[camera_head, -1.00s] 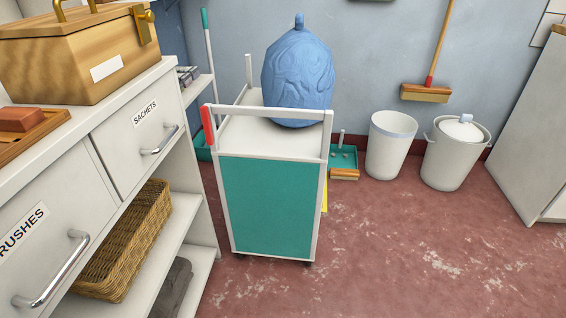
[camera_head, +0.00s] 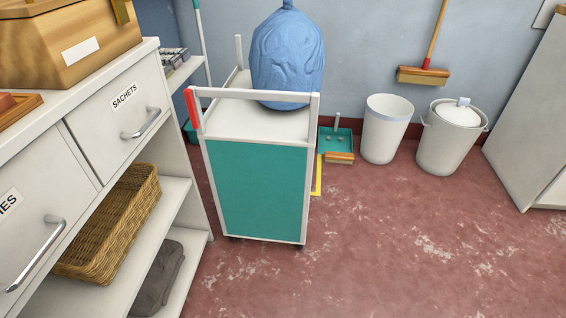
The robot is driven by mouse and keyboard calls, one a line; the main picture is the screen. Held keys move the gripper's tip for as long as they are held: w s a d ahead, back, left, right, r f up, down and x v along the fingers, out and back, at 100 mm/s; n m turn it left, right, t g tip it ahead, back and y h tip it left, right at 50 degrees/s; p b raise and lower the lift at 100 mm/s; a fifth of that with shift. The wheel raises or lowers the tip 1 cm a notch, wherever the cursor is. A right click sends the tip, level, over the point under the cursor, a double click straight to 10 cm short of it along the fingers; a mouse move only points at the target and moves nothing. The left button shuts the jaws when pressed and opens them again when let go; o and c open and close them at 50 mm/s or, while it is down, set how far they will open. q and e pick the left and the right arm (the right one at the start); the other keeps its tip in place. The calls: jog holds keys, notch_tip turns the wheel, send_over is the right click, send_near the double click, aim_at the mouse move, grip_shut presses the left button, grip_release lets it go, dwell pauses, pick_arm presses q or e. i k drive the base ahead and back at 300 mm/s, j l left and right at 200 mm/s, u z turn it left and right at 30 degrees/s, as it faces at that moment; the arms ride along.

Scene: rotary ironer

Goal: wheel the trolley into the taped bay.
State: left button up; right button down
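The trolley (camera_head: 260,191) stands upright on the red floor, with a teal front panel, a white frame and a push handle (camera_head: 255,95) facing me. The handle has a red grip at its left end. A blue bag (camera_head: 288,60) sits on the trolley's top. A strip of yellow tape (camera_head: 319,176) shows on the floor beside the trolley's right side; the rest of the taped bay is hidden behind the trolley. Neither of my grippers is in view.
A white cabinet with drawers (camera_head: 115,115) and a wicker basket (camera_head: 115,225) stands close on the left. A dustpan (camera_head: 335,143), a white bin (camera_head: 385,130) and a lidded bin (camera_head: 450,138) stand along the back wall. The floor at right front is clear.

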aim_at(258, 158)
jog(key=u, duration=0.6)
jog(key=i+l+u, duration=0.25)
jog(key=l+u, duration=0.2)
jog(key=l, duration=0.2)
jog(key=i+l+u, duration=0.1)
jog(key=l+u, duration=0.15)
jog(key=i+l+u, duration=0.2)
jog(key=l, duration=0.25)
jog(key=i+l+u, duration=0.1)
jog(key=l, duration=1.9)
jog(key=i+u, duration=0.05)
